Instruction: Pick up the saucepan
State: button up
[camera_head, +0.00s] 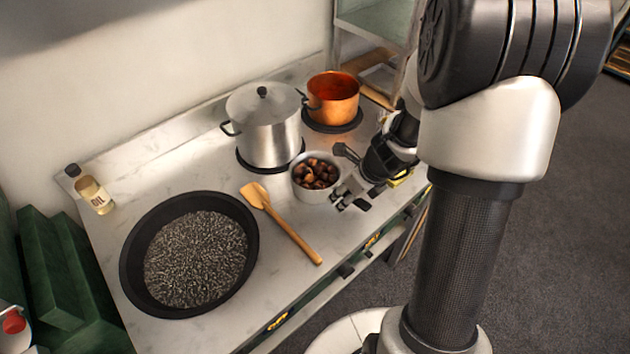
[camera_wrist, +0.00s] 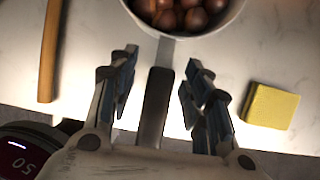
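The saucepan (camera_head: 311,196) is a small pale metal pot filled with brown chestnuts, on the worktop in the middle of the head view. In the wrist view its lower rim (camera_wrist: 187,37) shows at the top, and its dark handle (camera_wrist: 154,105) points back towards me. My gripper (camera_head: 350,194) is low over the worktop, just right of the saucepan. In the wrist view my gripper (camera_wrist: 161,58) is open, with one finger on each side of the handle and visible gaps between. The handle's near end is hidden by the gripper body.
A wooden spatula (camera_head: 289,231) lies left of the saucepan. A lidded steel pot (camera_head: 267,130) and a copper pot (camera_head: 334,100) stand behind. A wide black pan (camera_head: 135,260) is at left, near an oil bottle (camera_head: 95,194). A yellow sponge (camera_wrist: 270,105) lies right of my gripper.

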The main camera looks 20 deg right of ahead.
grip_shut()
dwell(0.3)
jog(key=shift+r, duration=0.1)
